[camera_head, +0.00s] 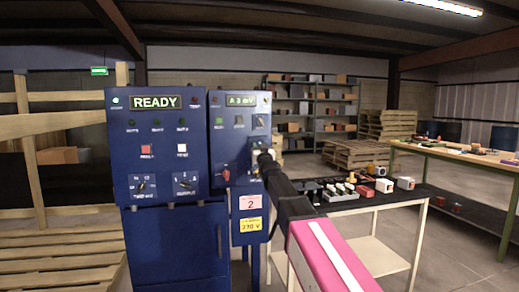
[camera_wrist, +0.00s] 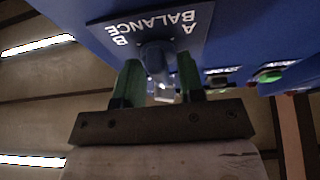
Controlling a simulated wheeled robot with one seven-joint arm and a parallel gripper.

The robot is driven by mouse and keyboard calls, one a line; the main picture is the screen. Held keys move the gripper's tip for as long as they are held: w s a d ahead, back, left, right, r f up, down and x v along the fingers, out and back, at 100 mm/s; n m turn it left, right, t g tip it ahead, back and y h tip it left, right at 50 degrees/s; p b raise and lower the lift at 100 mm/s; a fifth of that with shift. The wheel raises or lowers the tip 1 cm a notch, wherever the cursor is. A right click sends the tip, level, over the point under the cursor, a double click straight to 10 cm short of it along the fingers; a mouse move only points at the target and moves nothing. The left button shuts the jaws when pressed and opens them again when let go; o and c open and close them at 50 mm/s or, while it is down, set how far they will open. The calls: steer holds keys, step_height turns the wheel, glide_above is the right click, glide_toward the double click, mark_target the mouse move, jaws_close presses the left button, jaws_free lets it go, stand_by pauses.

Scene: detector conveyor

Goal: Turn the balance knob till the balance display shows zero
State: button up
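The balance display (camera_head: 241,100) at the top of the narrow right-hand blue cabinet reads what looks like "A 3 mV". The balance knob (camera_wrist: 157,50) is dark and round on a plate marked BALANCE, A and B, upside down in the wrist view. My gripper (camera_wrist: 159,66) faces the plate with one green finger on each side of the knob. The knob about fills the gap; I cannot tell whether the fingers touch it. In the head view my gripper (camera_head: 262,160) is at the cabinet's right side and hides the knob.
The larger blue cabinet (camera_head: 155,150) on the left shows READY. A red-handled switch (camera_head: 226,174) sits close left of my gripper. A black-topped table (camera_head: 390,199) with small parts stands behind my arm. A pallet stack (camera_head: 355,154) and a workbench (camera_head: 460,156) are farther right.

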steer(key=shift+n+y, duration=0.4)
steer(key=shift+n, duration=0.4)
steer(key=n+g+y, duration=0.1)
steer(key=n+y, duration=0.1)
steer(key=n, duration=0.2)
steer(key=n+g+y, duration=0.1)
steer(key=n, duration=0.2)
steer(key=n+g+y, duration=0.1)
steer(key=n, duration=0.1)
steer(key=shift+d+n, duration=0.1)
steer(key=shift+n, duration=0.3)
steer(key=n+g, duration=0.1)
steer(key=n, duration=0.3)
steer(key=shift+g+y, duration=0.4)
steer(key=shift+n+g, duration=0.8)
steer(key=shift+n, duration=1.2)
steer(key=o, duration=0.6)
steer(key=shift+c, duration=0.2)
steer(key=shift+s, duration=0.1)
